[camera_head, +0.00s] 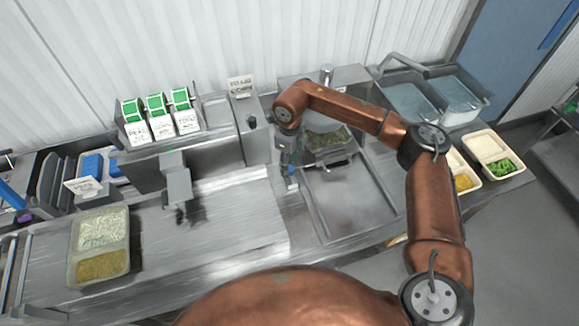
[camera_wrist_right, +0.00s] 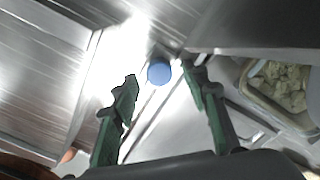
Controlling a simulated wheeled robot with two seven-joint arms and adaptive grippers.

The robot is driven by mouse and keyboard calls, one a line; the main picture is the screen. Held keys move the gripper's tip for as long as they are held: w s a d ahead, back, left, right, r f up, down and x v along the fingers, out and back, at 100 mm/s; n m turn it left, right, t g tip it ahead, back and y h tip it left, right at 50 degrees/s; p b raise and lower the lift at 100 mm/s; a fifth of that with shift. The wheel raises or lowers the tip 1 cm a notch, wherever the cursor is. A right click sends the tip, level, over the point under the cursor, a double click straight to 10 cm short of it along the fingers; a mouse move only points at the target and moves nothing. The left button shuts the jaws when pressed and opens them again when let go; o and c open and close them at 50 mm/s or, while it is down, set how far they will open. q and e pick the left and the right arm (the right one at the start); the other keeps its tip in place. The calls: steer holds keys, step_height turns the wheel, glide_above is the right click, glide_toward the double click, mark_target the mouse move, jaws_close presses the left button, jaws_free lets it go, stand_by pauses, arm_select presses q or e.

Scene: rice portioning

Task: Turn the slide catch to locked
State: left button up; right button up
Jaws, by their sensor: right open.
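A round blue knob (camera_wrist_right: 159,73), which looks like the knob of the slide catch, shows in the right wrist view. It lies between and slightly beyond the tips of my right gripper (camera_wrist_right: 163,82). The two green fingers are open and apart, one on each side of the knob, and I see no clear contact. In the head view my right gripper (camera_head: 290,172) points down at the metal counter, beside the recessed tray. Whether the catch is locked cannot be told. My left gripper is not in view.
A container of greenish food (camera_head: 328,141) stands close to the right of my right gripper. A sunken metal tray (camera_head: 345,205) lies in front of it. A two-part food tray (camera_head: 99,247) is on the left counter. Several labelled green-topped boxes (camera_head: 157,117) stand on the raised shelf.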

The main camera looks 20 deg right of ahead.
steer(key=shift+a+f, duration=0.1)
steer(key=shift+f, duration=1)
jaws_close()
